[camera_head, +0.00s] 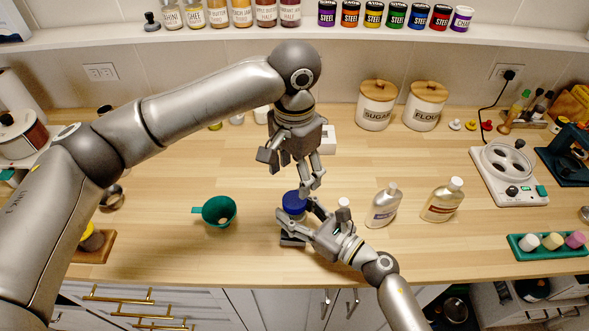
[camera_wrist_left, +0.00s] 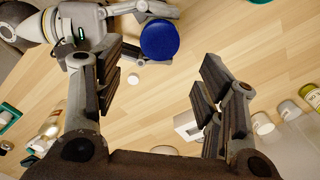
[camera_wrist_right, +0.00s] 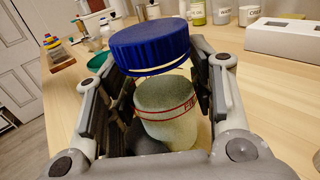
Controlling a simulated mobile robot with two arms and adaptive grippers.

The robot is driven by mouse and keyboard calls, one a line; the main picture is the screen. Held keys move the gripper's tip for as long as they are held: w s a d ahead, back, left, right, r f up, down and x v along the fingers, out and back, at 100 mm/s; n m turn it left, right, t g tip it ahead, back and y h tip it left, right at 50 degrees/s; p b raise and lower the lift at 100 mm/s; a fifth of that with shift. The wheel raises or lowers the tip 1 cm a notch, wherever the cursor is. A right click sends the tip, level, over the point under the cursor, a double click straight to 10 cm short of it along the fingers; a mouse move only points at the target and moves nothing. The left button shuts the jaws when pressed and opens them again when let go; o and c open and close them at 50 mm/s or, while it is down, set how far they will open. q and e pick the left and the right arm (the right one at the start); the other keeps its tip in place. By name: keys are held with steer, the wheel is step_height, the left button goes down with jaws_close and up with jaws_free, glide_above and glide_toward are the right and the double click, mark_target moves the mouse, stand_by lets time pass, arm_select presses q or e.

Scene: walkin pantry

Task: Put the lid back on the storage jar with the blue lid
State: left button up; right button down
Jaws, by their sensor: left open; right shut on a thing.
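The blue lid (camera_head: 294,203) sits over the top of the storage jar (camera_wrist_right: 166,110), with a thin pale ring showing under its edge. The jar has pale contents and red lettering; whether the lid is fully seated I cannot tell. My right gripper (camera_head: 297,220) is shut on the jar, a finger at each side, in the right wrist view too. My left gripper (camera_head: 295,178) is open and empty, pointing down just above the lid. In the left wrist view the lid (camera_wrist_left: 160,40) lies beyond the open fingers, apart from them, and hides the jar.
A green funnel (camera_head: 218,211) lies left of the jar. Two bottles (camera_head: 384,204) (camera_head: 441,200) stand to the right. Sugar (camera_head: 377,106) and flour (camera_head: 426,107) canisters stand at the back. The counter's left middle is mostly clear.

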mark_target(294, 199)
stand_by(0.4)
arm_select(q)
steer(key=shift+f, duration=4)
steer(key=c, duration=1.1)
steer(key=o, duration=1.2)
steer(key=shift+r, duration=0.15)
step_height(294, 199, up, 12)
steer(key=shift+f, duration=0.1)
